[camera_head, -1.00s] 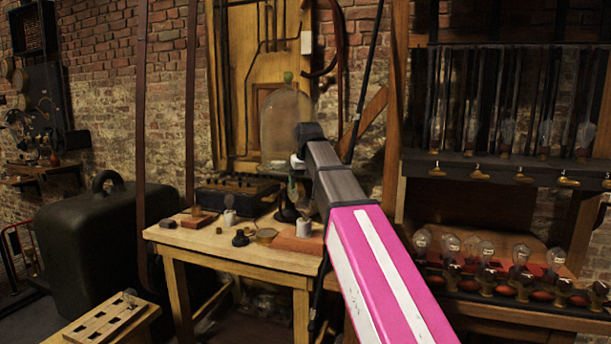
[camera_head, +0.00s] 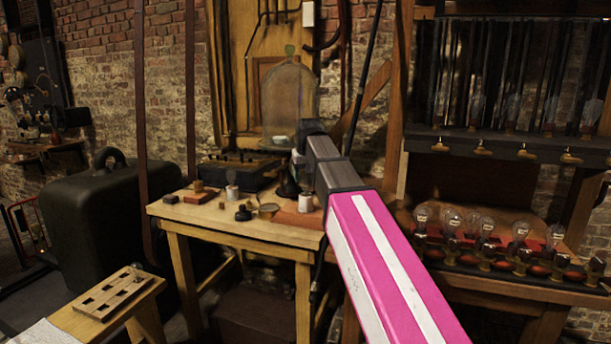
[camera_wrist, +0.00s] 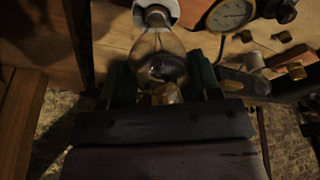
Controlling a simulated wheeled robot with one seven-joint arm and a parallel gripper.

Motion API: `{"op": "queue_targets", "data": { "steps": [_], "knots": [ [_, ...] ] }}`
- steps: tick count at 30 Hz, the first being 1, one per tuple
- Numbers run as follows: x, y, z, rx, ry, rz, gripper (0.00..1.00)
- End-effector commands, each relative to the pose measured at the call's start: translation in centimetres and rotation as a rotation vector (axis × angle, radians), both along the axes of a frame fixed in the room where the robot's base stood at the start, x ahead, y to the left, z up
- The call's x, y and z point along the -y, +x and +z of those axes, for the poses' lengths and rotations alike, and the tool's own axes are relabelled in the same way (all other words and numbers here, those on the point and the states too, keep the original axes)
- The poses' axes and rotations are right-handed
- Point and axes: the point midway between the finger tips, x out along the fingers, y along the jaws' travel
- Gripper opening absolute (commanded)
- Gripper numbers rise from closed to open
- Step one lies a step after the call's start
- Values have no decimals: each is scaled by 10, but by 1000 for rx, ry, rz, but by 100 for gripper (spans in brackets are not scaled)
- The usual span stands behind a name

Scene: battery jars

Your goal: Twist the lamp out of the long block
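A clear glass lamp (camera_wrist: 162,58) is in the middle of the wrist view. Its narrow end is at a white fitting (camera_wrist: 168,10) at the top, beside a reddish-brown block. My gripper (camera_wrist: 162,85) has a dark green finger on either side of the glass. Whether the fingers touch the glass is too dark to tell. In the head view my gripper (camera_head: 297,178) is low over the table's right part, by the reddish long block (camera_head: 290,218) with a white fitting (camera_head: 305,203) on it. My arm hides part of this area.
The wooden table (camera_head: 215,225) also holds a small lamp on a white base (camera_head: 232,191), a round gauge (camera_wrist: 230,13) and small blocks. A glass bell (camera_head: 289,100) stands behind. A rack with several lamps (camera_head: 480,250) is at right, a slotted wooden stand (camera_head: 105,300) at lower left.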

Motion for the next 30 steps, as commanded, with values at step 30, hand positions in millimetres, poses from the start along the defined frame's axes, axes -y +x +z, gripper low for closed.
{"op": "queue_targets", "data": {
  "steps": [30],
  "knots": [
    [-3,-1,0,0,-2,562,28]
  ]
}}
